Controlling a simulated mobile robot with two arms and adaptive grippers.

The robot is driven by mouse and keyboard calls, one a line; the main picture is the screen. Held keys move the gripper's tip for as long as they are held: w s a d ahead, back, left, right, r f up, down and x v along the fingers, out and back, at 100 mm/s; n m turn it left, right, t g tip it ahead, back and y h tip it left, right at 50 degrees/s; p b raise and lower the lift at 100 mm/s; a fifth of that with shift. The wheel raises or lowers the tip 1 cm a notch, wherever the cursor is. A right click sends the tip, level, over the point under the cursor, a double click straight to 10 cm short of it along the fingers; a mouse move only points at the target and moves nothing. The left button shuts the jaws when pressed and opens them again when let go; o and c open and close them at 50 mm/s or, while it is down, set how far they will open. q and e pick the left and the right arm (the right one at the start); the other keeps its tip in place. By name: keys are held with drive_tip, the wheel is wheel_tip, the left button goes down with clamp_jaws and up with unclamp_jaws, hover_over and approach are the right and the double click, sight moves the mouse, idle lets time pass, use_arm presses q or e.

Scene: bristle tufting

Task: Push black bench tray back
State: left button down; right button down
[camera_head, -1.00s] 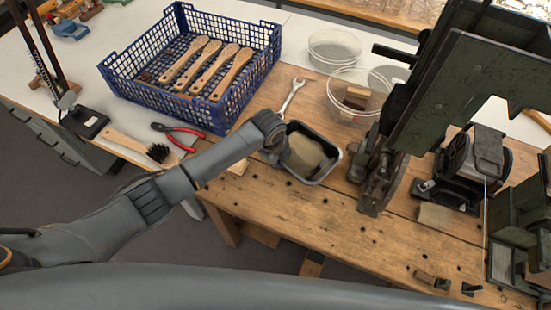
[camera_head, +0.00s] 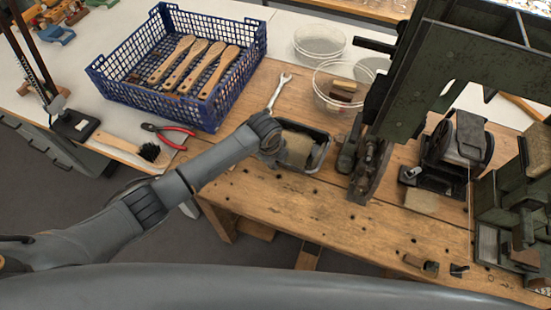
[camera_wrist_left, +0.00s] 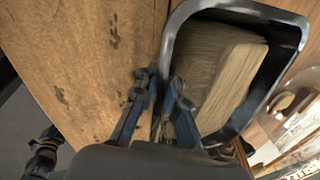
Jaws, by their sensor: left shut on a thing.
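The black tray (camera_head: 326,153) sits on the wooden bench, left of the dark machine, with a tan block-like mass (camera_head: 298,150) inside. My left gripper (camera_head: 270,145) reaches it from the left, and my wrist hides the tray's left side in the head view. In the left wrist view, the two fingers (camera_wrist_left: 163,100) are shut on the wall of the tray (camera_wrist_left: 169,48), one on each side of it. The tan mass (camera_wrist_left: 222,75) fills much of the tray there. My right gripper is not in view.
A wrench (camera_head: 279,92) lies just behind the tray. Clear round bowls (camera_head: 338,100) stand behind it to the right. A blue crate (camera_head: 160,104) of wooden brush handles is at the left. A dark machine (camera_head: 365,175) is close on the right.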

use_arm(q)
drive_tip(key=c, duration=1.3)
unclamp_jaws()
drive_tip(key=shift+w, duration=0.1)
drive_tip(key=shift+c, duration=0.2)
drive_tip(key=v, duration=1.2)
drive_tip(key=shift+f, duration=0.1)
